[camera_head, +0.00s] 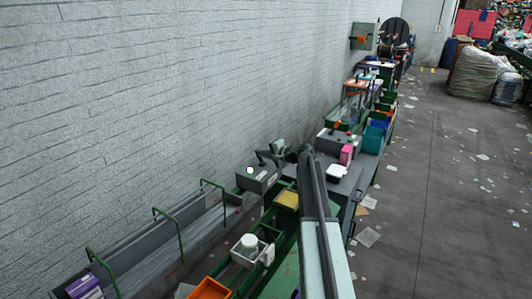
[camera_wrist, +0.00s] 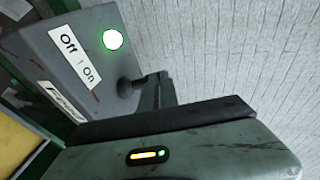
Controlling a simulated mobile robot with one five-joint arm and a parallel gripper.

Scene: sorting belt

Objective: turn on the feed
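A grey feed control box (camera_head: 262,184) stands by the wall, left of my arm in the head view. In the wrist view the box (camera_wrist: 103,72) fills the upper left, with an "Off | On" label (camera_wrist: 74,54) and a partly cut-off "Feed" label (camera_wrist: 60,101). A round lamp (camera_wrist: 113,39) on it glows bright green-white. A dark switch lever (camera_wrist: 128,87) stands out from the box near the "On" end. My gripper (camera_wrist: 156,90) is right at this lever, seemingly touching it. Its finger gap is hidden, so open or shut is unclear.
Green-framed belt troughs (camera_head: 180,225) run along the grey brick wall. A white container (camera_head: 248,243), an orange bin (camera_head: 210,288) and a yellow tray (camera_head: 287,199) are close to my arm. A grey table (camera_head: 345,185) is to its right. The littered floor (camera_head: 430,200) further right is open.

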